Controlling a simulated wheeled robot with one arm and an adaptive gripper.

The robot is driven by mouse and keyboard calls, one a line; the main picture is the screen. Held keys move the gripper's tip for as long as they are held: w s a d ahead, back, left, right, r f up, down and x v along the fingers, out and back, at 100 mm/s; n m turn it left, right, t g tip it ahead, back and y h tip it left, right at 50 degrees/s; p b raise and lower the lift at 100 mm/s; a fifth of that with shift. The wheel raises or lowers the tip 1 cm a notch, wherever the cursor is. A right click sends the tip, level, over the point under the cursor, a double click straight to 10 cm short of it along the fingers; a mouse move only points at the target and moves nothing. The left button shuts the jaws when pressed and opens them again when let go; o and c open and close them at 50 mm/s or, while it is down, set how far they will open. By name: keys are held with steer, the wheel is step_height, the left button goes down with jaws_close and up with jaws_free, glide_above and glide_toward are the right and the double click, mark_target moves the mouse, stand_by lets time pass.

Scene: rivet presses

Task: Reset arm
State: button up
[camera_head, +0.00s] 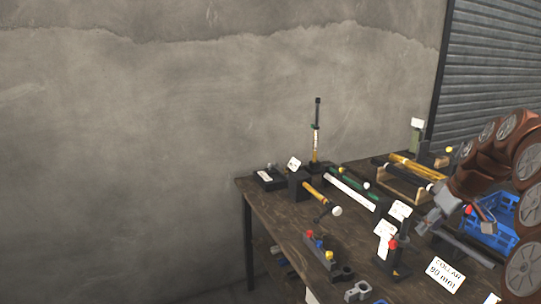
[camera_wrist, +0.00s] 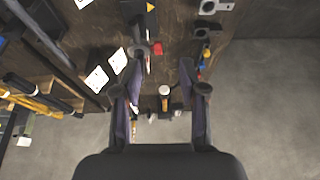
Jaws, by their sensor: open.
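My gripper (camera_head: 424,224) is at the right in the head view, at the end of my reddish-brown arm, above the right part of the dark wooden table (camera_head: 290,220). In the wrist view my gripper (camera_wrist: 163,72) has its two fingers spread with a clear gap and nothing between the tips. A small device with a red knob (camera_head: 393,245) stands on the table just below and left of the gripper in the head view. It also shows beside the left finger in the wrist view (camera_wrist: 157,48). Whether anything touches the fingers cannot be told.
A black and yellow upright tool (camera_head: 316,140) stands at the table's back. A yellow-handled tool (camera_head: 318,195) leans near the middle. A fixture with coloured knobs (camera_head: 320,250) is at the front left. A blue crate (camera_head: 492,236) is at the right. The left floor is clear.

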steer(key=s+a+m+g+p, duration=0.1)
steer(key=s+a+g, duration=0.1)
steer(key=s+a, duration=0.65)
steer(key=s+a+g+p, duration=0.1)
steer(key=s+a, duration=0.4)
steer(key=a, duration=0.7)
steer(key=s+a+f+m+g+h+p, duration=0.1)
steer(key=s+a+f, duration=0.2)
steer(key=s, duration=0.7)
steer(key=s+a+f+m+g+p, duration=0.1)
steer(key=s+a+f, duration=0.2)
steer(key=s, duration=0.7)
steer(key=shift+s+m+g+h+p, duration=0.2)
steer(key=shift+m+g+h+p, duration=0.1)
steer(key=shift+m+h+p, duration=0.1)
steer(key=shift+d, duration=0.1)
